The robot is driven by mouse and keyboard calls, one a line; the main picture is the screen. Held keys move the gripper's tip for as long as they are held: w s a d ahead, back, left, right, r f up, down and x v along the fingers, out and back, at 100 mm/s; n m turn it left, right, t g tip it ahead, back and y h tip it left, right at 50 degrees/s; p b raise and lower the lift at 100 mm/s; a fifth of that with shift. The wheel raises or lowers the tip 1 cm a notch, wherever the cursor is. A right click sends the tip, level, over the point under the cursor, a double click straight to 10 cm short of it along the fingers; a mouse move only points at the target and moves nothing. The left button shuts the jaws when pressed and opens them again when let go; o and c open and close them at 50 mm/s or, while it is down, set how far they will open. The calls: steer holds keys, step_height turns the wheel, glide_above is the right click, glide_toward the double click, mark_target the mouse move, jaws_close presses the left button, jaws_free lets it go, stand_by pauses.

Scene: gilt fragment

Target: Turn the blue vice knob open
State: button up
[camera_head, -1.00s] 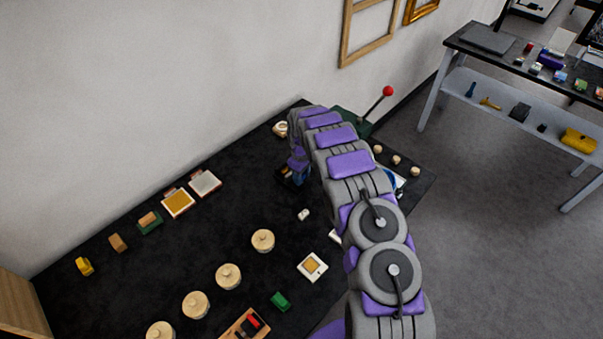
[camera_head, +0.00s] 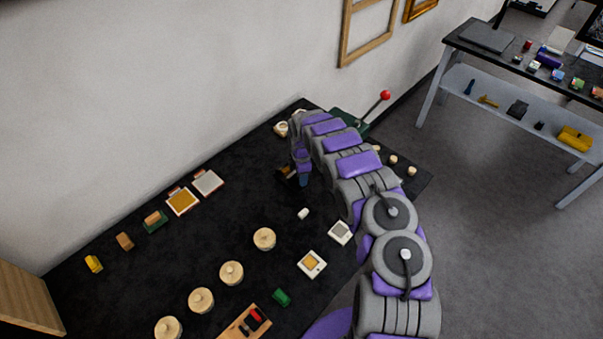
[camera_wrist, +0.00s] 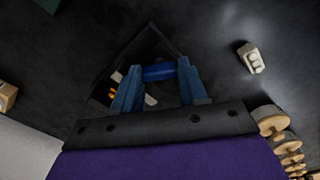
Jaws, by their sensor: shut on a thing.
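The blue vice knob (camera_wrist: 159,72) appears in the wrist view as a short blue bar between the tips of my gripper's two blue fingers. My gripper (camera_wrist: 158,75) is shut on it. Behind it lies a dark, angular vice body (camera_wrist: 150,44) on the black tabletop, with a small orange part beside the left finger. In the head view, my gripper (camera_head: 303,180) points down at the dark vice (camera_head: 287,175). My arm and fingers hide most of the vice and the knob there.
Round wooden pieces (camera_head: 264,238) stand in a row on the black table (camera_head: 120,285). A small white object (camera_head: 303,213) lies close in front of the vice. A green device with a red-balled lever (camera_head: 385,95) stands behind my arm. A wall borders the table's back.

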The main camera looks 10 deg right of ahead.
steer(key=shift+w+r+n, duration=0.2)
steer(key=shift+w+n, duration=0.05)
steer(key=shift+n, duration=0.35)
steer(key=shift+p, duration=0.3)
steer(key=o, duration=1)
steer(key=shift+c, duration=0.2)
steer(key=shift+o, duration=0.5)
steer(key=shift+f, duration=0.1)
steer(key=shift+s+f, duration=0.1)
steer(key=shift+s, duration=0.05)
step_height(320, 180, up, 17)
steer(key=shift+c, duration=0.2)
